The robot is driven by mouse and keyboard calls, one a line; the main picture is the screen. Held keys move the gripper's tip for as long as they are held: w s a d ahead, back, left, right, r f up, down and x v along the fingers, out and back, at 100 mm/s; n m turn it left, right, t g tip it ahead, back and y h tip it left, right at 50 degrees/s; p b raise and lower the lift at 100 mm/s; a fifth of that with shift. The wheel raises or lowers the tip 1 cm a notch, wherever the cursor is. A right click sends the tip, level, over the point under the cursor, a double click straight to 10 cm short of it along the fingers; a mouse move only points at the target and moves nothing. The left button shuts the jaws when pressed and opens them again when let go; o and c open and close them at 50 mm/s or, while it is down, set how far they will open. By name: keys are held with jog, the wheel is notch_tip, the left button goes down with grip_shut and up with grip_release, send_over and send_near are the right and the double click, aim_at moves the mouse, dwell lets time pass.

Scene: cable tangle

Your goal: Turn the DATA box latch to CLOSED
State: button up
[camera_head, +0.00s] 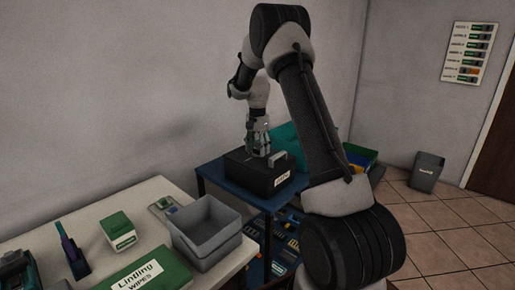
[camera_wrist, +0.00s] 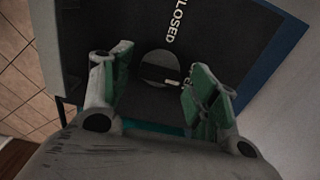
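The black box (camera_head: 262,172) stands on a blue table, with a white label on its front that is too small to read surely. My gripper (camera_head: 259,150) points down just over its lid. In the wrist view the lid (camera_wrist: 210,25) carries the word CLOSED. A round dark latch (camera_wrist: 160,66) with a small pale mark lies between my two green-padded fingers. My gripper (camera_wrist: 160,70) is open, with gaps between both fingers and the latch. Another word beside the right finger is partly hidden. I cannot tell how far above the lid the fingertips are.
The blue table (camera_head: 222,180) has a teal bin (camera_head: 287,137) behind the box. In front, a pale bench (camera_head: 150,200) holds a grey tray (camera_head: 207,225), a green wipes box (camera_head: 150,275) and smaller items. A grey waste bin (camera_head: 426,172) stands on the tiled floor.

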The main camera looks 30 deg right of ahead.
jog(key=c, duration=0.8)
jog(key=shift+n, duration=0.3)
jog(key=n, duration=0.3)
jog(key=shift+n, duration=0.3)
jog(key=n, duration=1.3)
jog(key=shift+n, duration=0.3)
